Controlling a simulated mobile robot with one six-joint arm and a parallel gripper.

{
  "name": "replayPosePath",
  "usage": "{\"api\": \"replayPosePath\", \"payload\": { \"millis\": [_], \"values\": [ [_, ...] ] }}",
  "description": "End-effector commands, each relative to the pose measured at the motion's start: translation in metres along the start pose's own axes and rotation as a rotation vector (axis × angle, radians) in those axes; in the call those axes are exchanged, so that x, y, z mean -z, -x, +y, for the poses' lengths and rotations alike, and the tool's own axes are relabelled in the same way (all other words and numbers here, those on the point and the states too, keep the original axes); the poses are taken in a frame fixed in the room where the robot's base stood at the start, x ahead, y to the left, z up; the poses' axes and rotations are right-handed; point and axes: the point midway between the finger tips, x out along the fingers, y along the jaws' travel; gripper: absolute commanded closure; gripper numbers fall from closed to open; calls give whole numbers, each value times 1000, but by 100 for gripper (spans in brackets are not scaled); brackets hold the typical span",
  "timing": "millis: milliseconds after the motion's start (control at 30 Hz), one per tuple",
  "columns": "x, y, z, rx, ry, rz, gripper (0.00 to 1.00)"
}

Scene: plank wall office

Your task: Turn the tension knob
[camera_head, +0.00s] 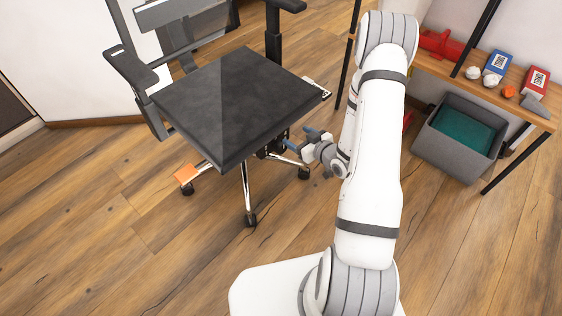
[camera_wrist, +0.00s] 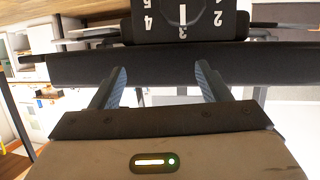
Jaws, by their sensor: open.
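The tension knob (camera_wrist: 183,18) shows at the top edge of the wrist view as a black dial face with a white pointer line and numbers. The pointer lines up with the 3, and the numbers appear upside down. The picture edge cuts off part of the dial. My gripper (camera_wrist: 160,75) is open and empty, its two fingers apart and short of the dial. In the head view my gripper (camera_head: 308,138) is beside the office chair, just under the right edge of its black seat (camera_head: 235,100). The knob cannot be made out there.
A dark bar (camera_wrist: 165,62) crosses the wrist view beyond my fingertips. An orange square (camera_head: 186,173) lies on a chair leg. A wooden bench (camera_head: 455,80) holds a red tool, boxes and small items, with a grey bin (camera_head: 430,150) below. The floor at left is clear.

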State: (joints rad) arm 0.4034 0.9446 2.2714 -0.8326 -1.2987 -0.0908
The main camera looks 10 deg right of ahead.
Motion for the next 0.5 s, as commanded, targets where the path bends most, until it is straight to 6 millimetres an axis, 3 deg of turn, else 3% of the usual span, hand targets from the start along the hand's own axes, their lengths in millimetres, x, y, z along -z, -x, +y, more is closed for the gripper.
{"api": "replayPosePath", "payload": {
  "millis": [33,200,333,500],
  "values": [
    [-35,-4,-6,17,-34,47,30],
    [-78,1,-23,52,-122,213,30],
    [-91,7,-28,59,-164,290,30],
    [-93,3,-31,63,-180,320,30]
  ]
}}
